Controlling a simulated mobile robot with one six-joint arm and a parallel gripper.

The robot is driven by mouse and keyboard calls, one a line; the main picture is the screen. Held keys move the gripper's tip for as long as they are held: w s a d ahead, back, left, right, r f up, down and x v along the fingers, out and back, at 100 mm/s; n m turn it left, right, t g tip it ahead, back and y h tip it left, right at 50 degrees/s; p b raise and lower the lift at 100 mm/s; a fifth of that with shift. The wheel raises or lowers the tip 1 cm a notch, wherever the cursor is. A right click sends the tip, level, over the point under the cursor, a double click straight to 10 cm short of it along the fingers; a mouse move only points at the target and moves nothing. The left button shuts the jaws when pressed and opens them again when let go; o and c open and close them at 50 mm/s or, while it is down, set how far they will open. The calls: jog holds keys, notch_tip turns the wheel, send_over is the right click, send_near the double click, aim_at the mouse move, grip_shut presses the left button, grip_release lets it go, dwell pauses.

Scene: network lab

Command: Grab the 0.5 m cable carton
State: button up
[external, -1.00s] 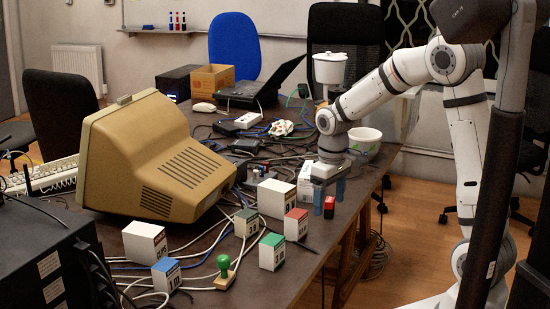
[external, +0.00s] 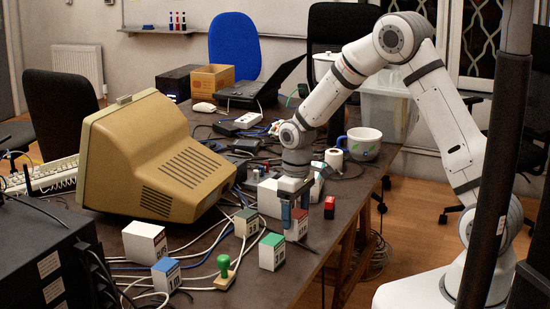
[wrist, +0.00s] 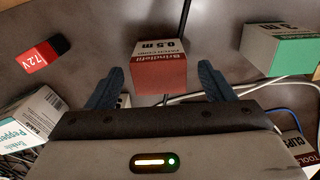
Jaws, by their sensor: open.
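The 0.5 m cable carton (wrist: 160,70) has a red top and a white label side. In the wrist view it sits upright ahead of my gripper (wrist: 160,88), centred between the two blue fingers. The fingers are open, with a gap on each side of the carton. In the external view my gripper (external: 294,216) points down over the right front of the table. The carton (external: 297,232) is there partly hidden behind the fingers. Whether the fingertips reach down beside its sides is hard to tell.
A green-topped carton (external: 272,253) stands just in front, with an olive carton (external: 246,223) to the left. A red 7.2V block (external: 329,207) lies to the right. A peppermint box (wrist: 30,118) is at left in the wrist view. Cables (external: 215,250) run between cartons.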

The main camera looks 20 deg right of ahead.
jog(key=shift+f, duration=0.5)
jog(key=c, duration=1.1)
jog(key=shift+r, duration=0.1)
